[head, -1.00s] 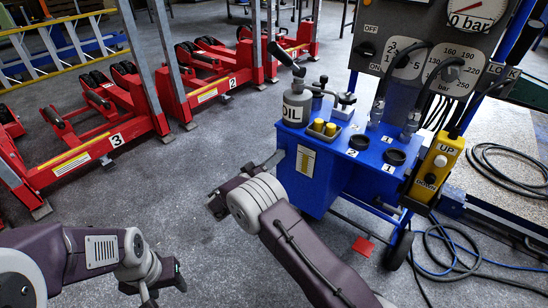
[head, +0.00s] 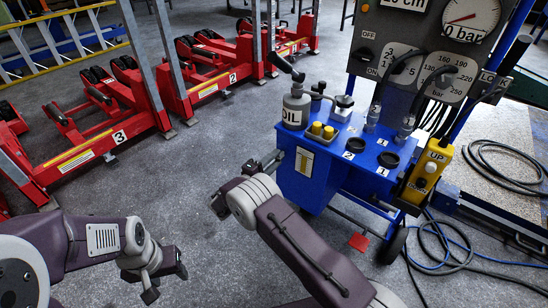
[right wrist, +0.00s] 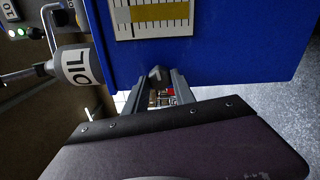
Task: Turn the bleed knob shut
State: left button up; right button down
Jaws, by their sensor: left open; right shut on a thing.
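The bleed knob (right wrist: 158,73) appears as a small dark grey piece low on the blue cart's side, below the yellow gauge strip in the right wrist view. My right gripper (right wrist: 159,84) is shut on it; the fingers hide most of the knob. In the head view my right gripper (head: 275,162) reaches the left side of the blue cart (head: 318,190), and the knob cannot be made out there. My left gripper (head: 167,281) is open and empty over the grey floor at the lower left, well apart from the cart.
Red jacks (head: 90,150) stand at the left. Hoses lie at the right. The middle floor is clear.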

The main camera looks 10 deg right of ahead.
jog(key=n+p, duration=0.1)
jog(key=n, duration=0.3)
jog(key=shift+n+p, duration=0.3)
jog(key=shift+p, duration=0.05)
jog(key=n+p, duration=0.1)
jog(key=n, duration=0.2)
jog(key=shift+n, duration=0.4)
jog(key=n+p, duration=0.1)
jog(key=n, duration=0.3)
jog(key=shift+n, duration=2)
jog(key=c, duration=1)
grip_release()
jog(key=shift+c, duration=0.2)
